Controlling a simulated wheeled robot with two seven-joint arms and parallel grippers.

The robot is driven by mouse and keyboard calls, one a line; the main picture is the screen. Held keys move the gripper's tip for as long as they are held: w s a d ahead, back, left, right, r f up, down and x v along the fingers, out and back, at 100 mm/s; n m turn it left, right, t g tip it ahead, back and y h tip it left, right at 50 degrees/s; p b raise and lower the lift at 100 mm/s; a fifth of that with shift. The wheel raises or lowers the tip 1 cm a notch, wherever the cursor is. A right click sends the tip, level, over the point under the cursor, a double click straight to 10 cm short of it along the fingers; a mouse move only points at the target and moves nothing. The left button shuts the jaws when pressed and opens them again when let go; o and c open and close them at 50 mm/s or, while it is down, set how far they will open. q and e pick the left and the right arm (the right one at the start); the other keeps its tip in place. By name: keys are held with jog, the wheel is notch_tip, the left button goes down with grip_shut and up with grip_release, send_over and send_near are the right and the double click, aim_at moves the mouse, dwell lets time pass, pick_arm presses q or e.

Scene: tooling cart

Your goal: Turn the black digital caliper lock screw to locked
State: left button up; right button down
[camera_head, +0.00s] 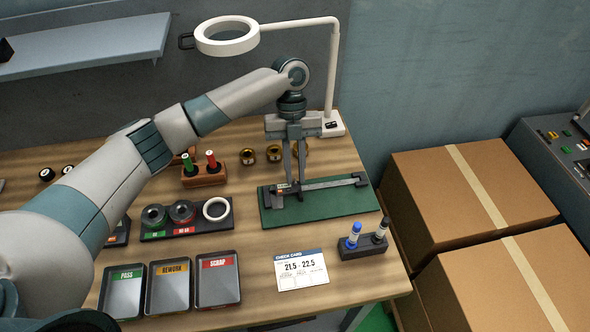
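The black digital caliper (335,183) lies on a green mat (340,203) on the bench, its beam running left to right. Its jaws and slider are at the left end, and a dark end piece is at the right. My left gripper (296,181) reaches down from above with its fingers pointing at the slider end. A narrow gap shows between the two fingers, and they look open. The fingertips are at or just above the caliper; contact cannot be told. The lock screw is too small or hidden to make out. My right gripper is not in view.
A white magnifier lamp (332,75) stands behind the mat. A marker holder (362,248) and a check card (301,270) are in front. Trays (217,303), a ring-gauge holder (222,229) and a plug-gauge block (204,178) stand left. Cardboard boxes (465,190) stand right of the bench.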

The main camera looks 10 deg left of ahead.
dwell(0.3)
pick_arm(q)
jog(key=p+v, duration=0.5)
jog(key=v, duration=0.7)
jog(key=shift+s, duration=0.15)
dwell(0.4)
